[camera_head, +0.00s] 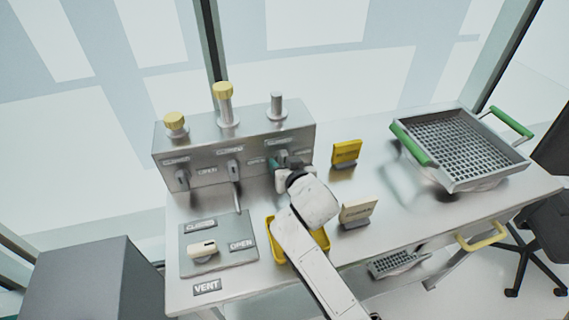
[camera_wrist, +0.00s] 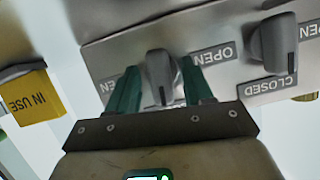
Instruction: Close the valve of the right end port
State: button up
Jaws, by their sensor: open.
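The grey steel valve box (camera_head: 225,148) stands at the back of the table with three ports on top. The right end port (camera_head: 276,106) is a bare post without a yellow cap. My gripper (camera_head: 280,164) is at the right end valve on the front face and partly hides it. In the wrist view, which shows the labels upside down, the right end valve knob (camera_wrist: 160,76) stands between my open green fingers (camera_wrist: 161,90). Whether they touch it I cannot tell. The middle valve knob (camera_wrist: 275,42) is beside it, with a CLOSED label (camera_wrist: 267,88).
Yellow (camera_head: 346,152) and cream (camera_head: 357,211) signs stand right of my arm. A VENT switch plate (camera_head: 193,264) lies front left. A yellow tray (camera_head: 320,238) is partly under my arm. A mesh basket (camera_head: 425,160) with green handles stands at right.

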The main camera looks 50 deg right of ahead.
jog(key=shift+c, duration=0.3)
grip_shut()
jog(key=shift+n, duration=0.4)
jog(key=shift+h, duration=0.3)
jog(key=shift+o, duration=0.3)
grip_release()
jog(key=shift+w, duration=0.1)
jog(key=shift+a, duration=0.1)
